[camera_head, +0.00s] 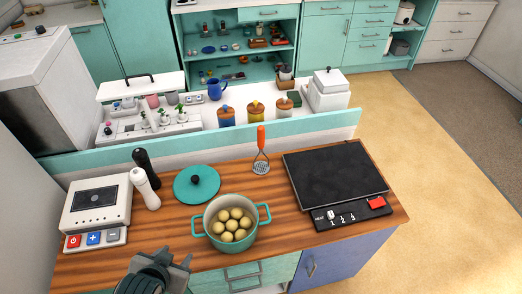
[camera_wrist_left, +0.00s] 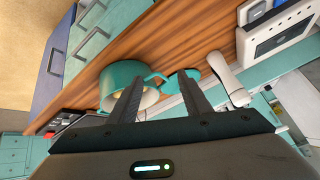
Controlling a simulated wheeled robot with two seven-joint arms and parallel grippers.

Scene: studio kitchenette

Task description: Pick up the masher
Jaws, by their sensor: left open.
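The masher (camera_head: 261,141) has an orange handle and a grey metal head. It is near the back edge of the wooden counter in the head view, between the green lid and the black hotplate. I cannot make it out in the left wrist view. My left gripper (camera_head: 178,257) is at the front edge of the counter, left of the pot and well apart from the masher. Its two fingers (camera_wrist_left: 157,78) are open in the left wrist view, with nothing seen held. My right gripper is not in view.
A green pot (camera_head: 208,225) of several potatoes stands between my left gripper and the masher; it also shows in the wrist view (camera_wrist_left: 116,76). Around are a green lid (camera_head: 197,183), white (camera_head: 146,190) and black (camera_head: 146,166) mills, a scale (camera_head: 97,207) and a hotplate (camera_head: 335,178).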

